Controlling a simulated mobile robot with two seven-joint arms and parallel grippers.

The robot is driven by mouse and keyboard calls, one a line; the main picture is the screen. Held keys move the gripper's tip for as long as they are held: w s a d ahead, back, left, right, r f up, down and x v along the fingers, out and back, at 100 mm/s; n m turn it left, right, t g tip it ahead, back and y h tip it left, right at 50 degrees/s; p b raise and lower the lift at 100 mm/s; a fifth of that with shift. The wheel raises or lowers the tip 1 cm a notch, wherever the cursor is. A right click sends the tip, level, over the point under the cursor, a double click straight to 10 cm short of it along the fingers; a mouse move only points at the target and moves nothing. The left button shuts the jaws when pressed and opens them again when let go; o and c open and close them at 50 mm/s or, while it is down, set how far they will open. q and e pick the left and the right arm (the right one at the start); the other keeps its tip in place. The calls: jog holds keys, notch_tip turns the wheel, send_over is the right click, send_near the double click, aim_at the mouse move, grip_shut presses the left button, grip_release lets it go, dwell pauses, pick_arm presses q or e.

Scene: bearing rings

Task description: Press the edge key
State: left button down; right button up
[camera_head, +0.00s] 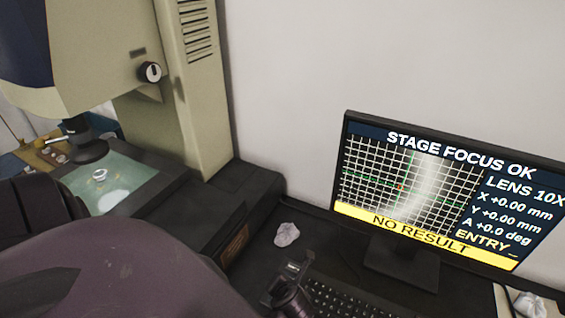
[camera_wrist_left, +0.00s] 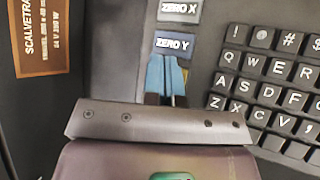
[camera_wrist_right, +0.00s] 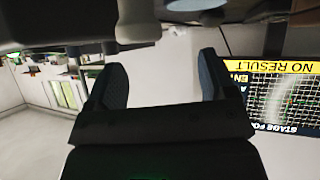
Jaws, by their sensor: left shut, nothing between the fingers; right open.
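In the left wrist view, my left gripper (camera_wrist_left: 167,78) is shut and empty, its blue fingertips just below the ZERO Y key (camera_wrist_left: 174,43). The ZERO X key (camera_wrist_left: 180,10) is above that. A sliver of yellow shows beside the fingertips; no edge label can be read, and the fingers hide what lies beneath them. I cannot tell whether the fingertips touch a key. The monitor (camera_head: 420,190) reads STAGE FOCUS OK and NO RESULT. My right gripper (camera_wrist_right: 162,78) is open and empty, away from the keys.
The letter keyboard (camera_wrist_left: 275,85) lies just right of my left gripper. The microscope column (camera_head: 185,90) and stage (camera_head: 130,185) stand at the left, with a small ring (camera_head: 100,174) on the stage. A crumpled white piece (camera_head: 287,234) lies on the desk.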

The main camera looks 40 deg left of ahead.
pick_arm(q)
jog(key=shift+f, duration=0.15)
pick_arm(e)
jog(key=shift+f, duration=0.1)
jog(key=shift+w, duration=0.1)
jog(key=shift+w+r, duration=0.25)
jog(key=shift+r, duration=0.05)
pick_arm(q)
jog(key=shift+r, duration=0.2)
pick_arm(e)
jog(key=shift+w+a+r, duration=0.1)
jog(key=shift+w+r, duration=0.05)
jog(key=shift+r, duration=0.15)
pick_arm(q)
jog(key=shift+r+p, duration=0.55)
jog(key=shift+p, duration=0.35)
pick_arm(e)
jog(key=shift+s+r, duration=0.45)
jog(key=shift+r, duration=0.05)
